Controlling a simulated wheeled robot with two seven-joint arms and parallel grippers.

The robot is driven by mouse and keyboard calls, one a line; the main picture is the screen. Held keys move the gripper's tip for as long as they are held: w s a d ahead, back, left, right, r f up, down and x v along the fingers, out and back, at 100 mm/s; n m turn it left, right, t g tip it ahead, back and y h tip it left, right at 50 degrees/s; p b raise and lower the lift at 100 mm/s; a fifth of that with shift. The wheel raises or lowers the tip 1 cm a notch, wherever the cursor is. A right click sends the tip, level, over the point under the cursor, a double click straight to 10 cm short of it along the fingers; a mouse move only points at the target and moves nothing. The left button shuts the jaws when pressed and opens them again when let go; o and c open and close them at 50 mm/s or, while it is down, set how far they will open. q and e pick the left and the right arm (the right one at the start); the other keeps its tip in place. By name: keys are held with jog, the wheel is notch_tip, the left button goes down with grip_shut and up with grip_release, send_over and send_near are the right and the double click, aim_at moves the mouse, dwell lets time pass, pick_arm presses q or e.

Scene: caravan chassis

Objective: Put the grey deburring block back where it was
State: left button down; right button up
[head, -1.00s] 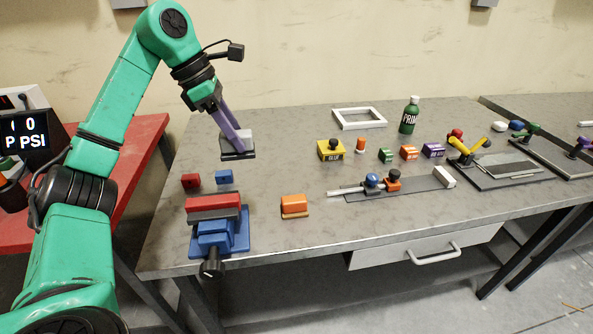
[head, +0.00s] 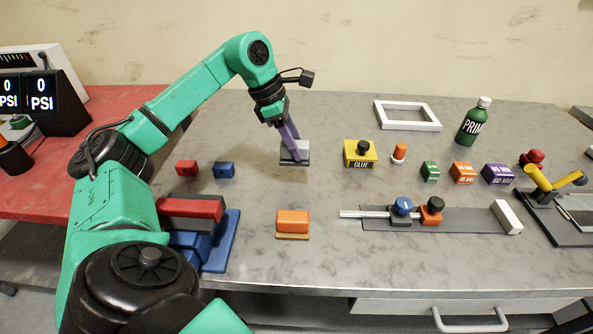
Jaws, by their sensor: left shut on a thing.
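The grey deburring block (head: 296,156), light grey with a dark base, is in the jaws of my left gripper (head: 294,147). The gripper points down with its purple fingers shut on the block. The block is at or just above the grey bench top, behind the orange block (head: 292,222) and left of the yellow glue box (head: 360,153). I cannot tell whether its base touches the bench. My right gripper is not in view.
A red block (head: 187,168) and a blue block (head: 223,170) lie to the left. A vise (head: 205,235) stands at the front left. A clamp bar (head: 375,213) lies front right, and a white frame (head: 407,115) lies at the back. Bare bench surrounds the held block.

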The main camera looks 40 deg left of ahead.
pick_arm(q)
notch_tip(320, 180, down, 6)
jog(key=shift+w+f, duration=0.1)
jog(key=shift+f, duration=0.25)
jog(key=shift+w, duration=0.1)
jog(key=shift+f+b, duration=0.2)
jog(key=shift+b, duration=0.1)
jog(key=shift+c, duration=2.2)
grip_release()
jog(key=shift+d+r, duration=0.1)
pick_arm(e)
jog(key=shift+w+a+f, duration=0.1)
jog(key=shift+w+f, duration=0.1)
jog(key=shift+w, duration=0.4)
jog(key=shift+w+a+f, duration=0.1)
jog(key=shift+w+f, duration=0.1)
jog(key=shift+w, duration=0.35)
